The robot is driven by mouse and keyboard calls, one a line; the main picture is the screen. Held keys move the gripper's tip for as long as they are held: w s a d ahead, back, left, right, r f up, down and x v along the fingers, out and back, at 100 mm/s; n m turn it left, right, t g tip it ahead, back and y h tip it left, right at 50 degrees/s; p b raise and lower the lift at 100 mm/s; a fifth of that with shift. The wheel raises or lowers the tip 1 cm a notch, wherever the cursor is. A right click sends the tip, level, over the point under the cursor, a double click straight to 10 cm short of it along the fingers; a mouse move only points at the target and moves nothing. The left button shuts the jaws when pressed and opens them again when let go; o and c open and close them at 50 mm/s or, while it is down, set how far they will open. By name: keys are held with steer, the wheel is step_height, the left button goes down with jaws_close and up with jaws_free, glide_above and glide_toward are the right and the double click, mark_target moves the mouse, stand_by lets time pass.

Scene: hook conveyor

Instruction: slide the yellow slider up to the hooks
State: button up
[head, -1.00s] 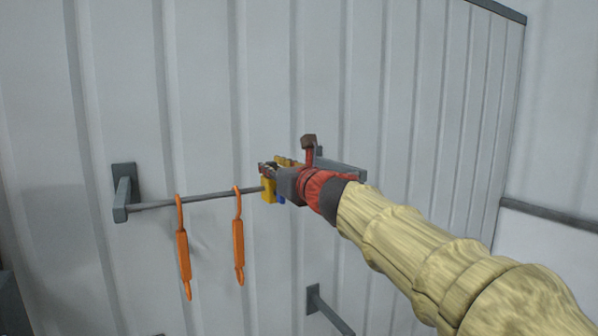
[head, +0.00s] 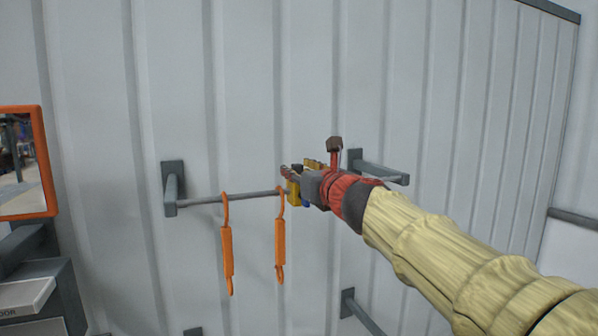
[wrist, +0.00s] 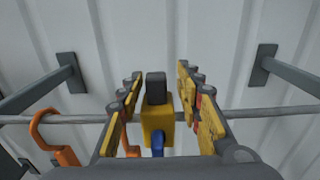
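The yellow slider (wrist: 158,128), with a dark knob on top, sits on the horizontal rod (wrist: 265,113). It also shows beside the gripper in the head view (head: 293,192). My gripper (wrist: 160,92) is open, with one finger on each side of the slider; gaps show on both sides. Two orange hooks hang from the rod to the left: a left hook (head: 227,245) and a right hook (head: 280,240). The right hook is close to the slider; whether they touch is unclear. In the wrist view the right hook is mostly hidden behind the left finger.
A blue part (wrist: 158,146) shows just below the slider. Wall brackets hold the rod at the left (head: 172,190) and right (head: 378,172). Another bracket (head: 350,303) is lower down. An orange-framed panel (head: 45,165) stands at the far left.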

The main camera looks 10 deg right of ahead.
steer(key=v, duration=1.2)
stand_by(0.3)
